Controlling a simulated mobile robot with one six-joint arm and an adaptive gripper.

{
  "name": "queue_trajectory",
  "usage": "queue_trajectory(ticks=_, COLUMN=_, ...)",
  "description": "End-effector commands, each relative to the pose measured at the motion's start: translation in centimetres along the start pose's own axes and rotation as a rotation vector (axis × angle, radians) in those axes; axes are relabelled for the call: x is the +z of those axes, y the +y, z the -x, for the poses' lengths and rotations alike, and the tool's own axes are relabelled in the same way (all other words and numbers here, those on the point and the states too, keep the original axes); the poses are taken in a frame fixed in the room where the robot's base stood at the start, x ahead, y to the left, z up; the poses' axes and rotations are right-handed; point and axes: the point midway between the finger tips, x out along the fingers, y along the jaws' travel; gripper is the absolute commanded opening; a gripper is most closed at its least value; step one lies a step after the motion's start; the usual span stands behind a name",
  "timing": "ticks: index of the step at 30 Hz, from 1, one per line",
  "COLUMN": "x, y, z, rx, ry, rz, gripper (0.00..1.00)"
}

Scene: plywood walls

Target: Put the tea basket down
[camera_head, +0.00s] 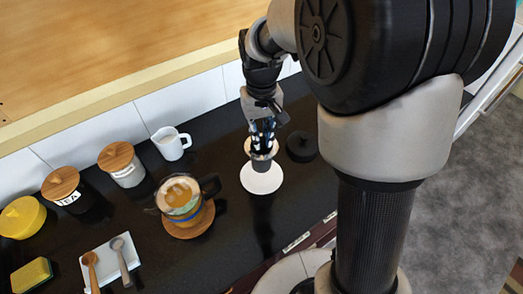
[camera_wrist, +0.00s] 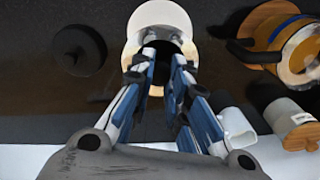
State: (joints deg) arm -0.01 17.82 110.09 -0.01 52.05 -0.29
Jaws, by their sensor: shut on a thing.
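The tea basket (camera_head: 261,157) is a small dark cup with a pale rim. My gripper (camera_head: 262,143) comes down on it from above and is shut on it. In the wrist view the basket's rim (camera_wrist: 131,57) shows around my fingertips (camera_wrist: 164,62), which partly hide it. A round white saucer (camera_head: 262,182) lies under and in front of the basket; its edge also shows in the wrist view (camera_wrist: 160,12). The basket is upright over the saucer's back part. I cannot tell whether its base touches the saucer.
A round black lid (camera_head: 302,146) lies right of the basket. A glass teapot (camera_head: 180,195) stands on a wooden trivet (camera_head: 191,229) to the left. A white jug (camera_head: 171,143) and lidded jars (camera_head: 122,165) stand by the tiled wall. The dark counter in front of the saucer is clear.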

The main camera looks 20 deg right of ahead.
Motion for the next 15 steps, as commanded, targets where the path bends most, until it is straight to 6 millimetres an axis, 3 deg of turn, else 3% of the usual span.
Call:
queue_trajectory(ticks=9, x=0.1, y=0.0, z=-4.9, rx=0.0, ry=-0.003, rz=0.0, gripper=0.0)
queue_trajectory(ticks=15, x=0.0, y=0.0, z=-5.8, rx=0.0, ry=-0.001, rz=0.0, gripper=0.0)
